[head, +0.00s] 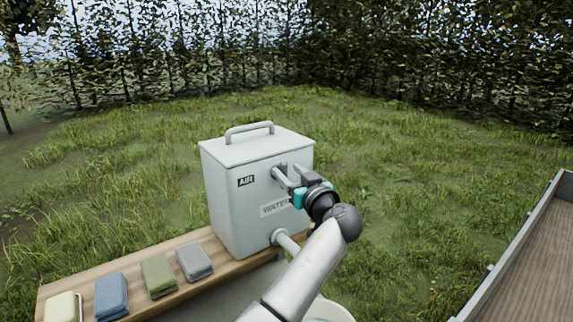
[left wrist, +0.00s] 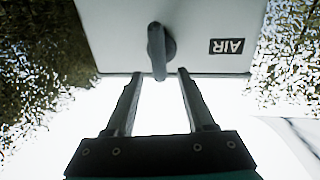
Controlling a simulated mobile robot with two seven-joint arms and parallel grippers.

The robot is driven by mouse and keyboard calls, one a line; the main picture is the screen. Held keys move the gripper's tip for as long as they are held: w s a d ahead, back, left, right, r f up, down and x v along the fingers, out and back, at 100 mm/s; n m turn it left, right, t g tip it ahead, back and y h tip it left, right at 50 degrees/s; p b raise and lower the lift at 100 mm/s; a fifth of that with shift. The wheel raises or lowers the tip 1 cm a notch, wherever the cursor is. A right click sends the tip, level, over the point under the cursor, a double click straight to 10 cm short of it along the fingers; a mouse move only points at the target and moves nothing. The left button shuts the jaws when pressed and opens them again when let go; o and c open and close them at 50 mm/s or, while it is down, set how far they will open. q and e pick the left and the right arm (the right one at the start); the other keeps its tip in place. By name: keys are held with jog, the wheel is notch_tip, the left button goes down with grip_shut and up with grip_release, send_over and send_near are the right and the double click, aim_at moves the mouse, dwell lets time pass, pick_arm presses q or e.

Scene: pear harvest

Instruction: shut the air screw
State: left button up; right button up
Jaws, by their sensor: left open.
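The air screw (head: 283,167) is a small grey knob on the front of the pale grey metal box (head: 228,205), right of the "AIR" label (head: 246,181). My left gripper (head: 286,177) is at the front of the box, close to the screw and partly covering it. In the left wrist view the screw (left wrist: 159,45) shows as a grey round base with a narrow bar pointing down the picture. The fingers of my left gripper (left wrist: 160,76) are open, one on each side of the bar's end. I cannot tell whether they touch it. My right gripper is not in view.
The box stands on a wooden bench (head: 205,240) with several folded cloths (head: 159,276) at left. Below the "WATER" label (head: 275,208) a pale spout (head: 284,240) sticks out. A white basin (head: 335,310) shows partly at the bottom. A wood-floored bed (head: 530,265) lies at right.

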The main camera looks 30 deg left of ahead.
pick_arm(q)
jog(key=shift+x, duration=1.05)
grip_shut()
